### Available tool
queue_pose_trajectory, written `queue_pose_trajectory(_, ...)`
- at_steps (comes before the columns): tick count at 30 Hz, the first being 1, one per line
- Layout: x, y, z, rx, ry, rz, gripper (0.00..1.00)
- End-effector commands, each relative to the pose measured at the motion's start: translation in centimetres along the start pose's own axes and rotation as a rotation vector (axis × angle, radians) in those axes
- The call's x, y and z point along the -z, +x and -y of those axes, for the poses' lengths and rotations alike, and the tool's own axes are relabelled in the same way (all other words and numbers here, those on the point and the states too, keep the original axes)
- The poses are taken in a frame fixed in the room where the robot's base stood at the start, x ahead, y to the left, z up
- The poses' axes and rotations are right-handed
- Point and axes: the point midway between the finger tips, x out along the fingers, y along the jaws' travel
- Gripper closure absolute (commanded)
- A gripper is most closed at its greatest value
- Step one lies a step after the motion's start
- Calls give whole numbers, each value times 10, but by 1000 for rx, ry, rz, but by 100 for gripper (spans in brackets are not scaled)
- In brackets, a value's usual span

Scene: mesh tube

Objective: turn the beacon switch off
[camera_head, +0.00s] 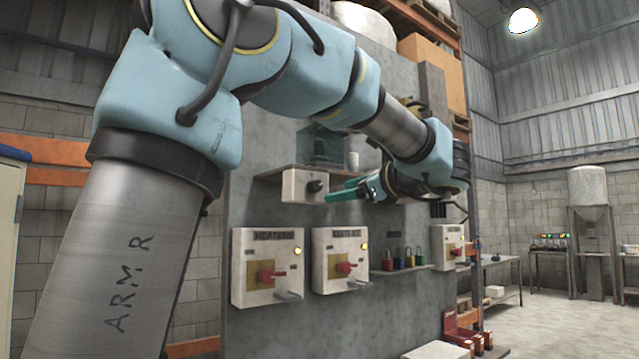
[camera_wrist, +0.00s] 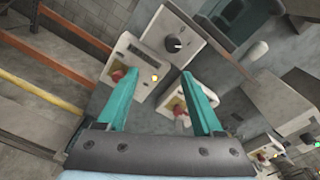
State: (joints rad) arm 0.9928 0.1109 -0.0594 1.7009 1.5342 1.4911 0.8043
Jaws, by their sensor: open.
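A grey-white switch box (camera_head: 296,186) with a round black knob (camera_head: 315,186) is mounted on the grey panel below a small shelf. I cannot read a beacon label on it. In the wrist view the knob (camera_wrist: 173,44) sits on its pale box (camera_wrist: 198,48), beyond and between my fingertips. My gripper (camera_head: 340,190) has teal fingers and points left, just right of the knob in the head view. In the wrist view my gripper (camera_wrist: 160,75) is open, with nothing between the fingers and no visible contact with the knob.
Below are two boxes with red handles, the left (camera_head: 267,266) and the right (camera_head: 341,260), each with a yellow light. Right of them is a ledge with several coloured padlocks (camera_head: 404,260). A smaller box (camera_head: 449,247) is further right. The shelf (camera_head: 278,172) juts out above the knob.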

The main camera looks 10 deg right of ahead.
Motion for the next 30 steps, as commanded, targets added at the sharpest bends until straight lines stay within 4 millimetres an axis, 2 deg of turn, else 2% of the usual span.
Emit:
queue_pose_trajectory(2,-13,-10,12,28,5,34,32)
queue_pose_trajectory(5,-20,-8,18,38,7,53,32)
queue_pose_trajectory(21,-24,80,20,35,9,51,32)
queue_pose_trajectory(30,-22,94,20,37,7,48,32)
